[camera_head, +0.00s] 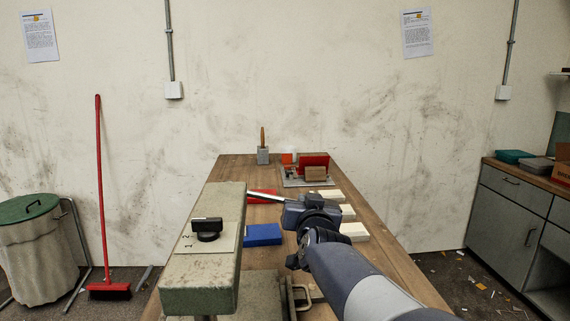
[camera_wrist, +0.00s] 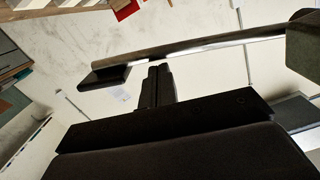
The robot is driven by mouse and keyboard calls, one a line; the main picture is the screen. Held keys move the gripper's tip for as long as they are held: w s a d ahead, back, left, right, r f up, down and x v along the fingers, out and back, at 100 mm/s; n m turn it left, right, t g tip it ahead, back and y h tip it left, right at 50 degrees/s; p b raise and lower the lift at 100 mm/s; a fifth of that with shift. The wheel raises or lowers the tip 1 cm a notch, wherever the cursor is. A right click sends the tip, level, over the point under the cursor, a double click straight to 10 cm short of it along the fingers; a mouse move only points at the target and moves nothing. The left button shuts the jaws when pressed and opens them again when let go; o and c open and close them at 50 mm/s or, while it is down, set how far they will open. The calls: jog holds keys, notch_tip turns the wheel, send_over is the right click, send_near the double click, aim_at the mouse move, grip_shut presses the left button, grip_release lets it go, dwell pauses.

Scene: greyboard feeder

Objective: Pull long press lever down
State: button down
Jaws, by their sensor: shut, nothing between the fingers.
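The long press lever (camera_head: 264,195) is a thin light rod in the head view, running from the grey-green press head (camera_head: 176,282) right to my wrist. In the wrist view a long rod, apparently the lever (camera_wrist: 220,41), crosses from the press at upper right toward the left. My gripper (camera_wrist: 160,67) is shut and empty, its fingertips close beside the rod. I cannot tell whether they touch it. A dark flat block (camera_wrist: 104,77) shows by the rod's left end. In the head view my wrist hides the fingertips and the lever's far end.
A black knob (camera_head: 207,229) sits on the press's top plate. A blue block (camera_head: 262,235) and several pale blocks (camera_head: 354,231) lie on the wooden bench (camera_head: 395,258). A tray with a red part (camera_head: 314,162) stands at the back. A drawer cabinet (camera_head: 512,205) is at right.

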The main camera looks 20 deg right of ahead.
jog(key=s+a+r+p, duration=0.1)
jog(key=s+r+p, duration=0.2)
jog(key=s, duration=0.7)
jog(key=shift+s+r, duration=0.35)
jog(key=shift+r, duration=0.15)
jog(key=shift+w, duration=0.15)
jog(key=a+f+b+x, duration=0.1)
jog(key=x, duration=0.9)
jog(key=shift+w+f+b, duration=0.35)
jog(key=shift+w, duration=0.05)
jog(key=shift+f, duration=0.2)
